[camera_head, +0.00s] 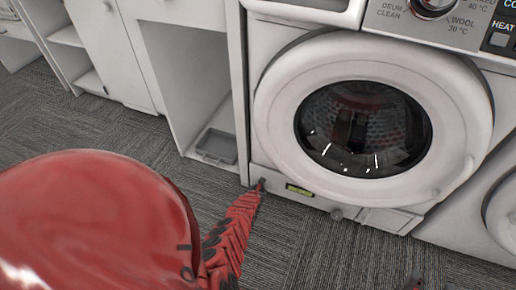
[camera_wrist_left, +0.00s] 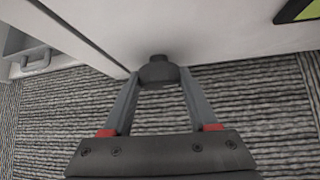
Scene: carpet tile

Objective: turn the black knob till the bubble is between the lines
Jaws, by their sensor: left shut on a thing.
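The dark knob (camera_wrist_left: 158,72) sits under the lower left front corner of the white washing machine (camera_head: 262,130). My left gripper (camera_wrist_left: 158,82) is shut on it, one finger on each side. In the head view my red left arm reaches to that corner, and the gripper (camera_head: 260,186) is small there. The yellow-green level vial (camera_head: 299,190) is on the machine's lower front, right of the knob. Its bubble and lines are too small to make out. In the wrist view only a corner of the vial (camera_wrist_left: 302,10) shows.
The round glass door (camera_head: 364,128) is shut. White cabinets with an open bay holding a grey tray (camera_head: 216,146) stand to the left. Grey carpet (camera_head: 330,255) in front is clear.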

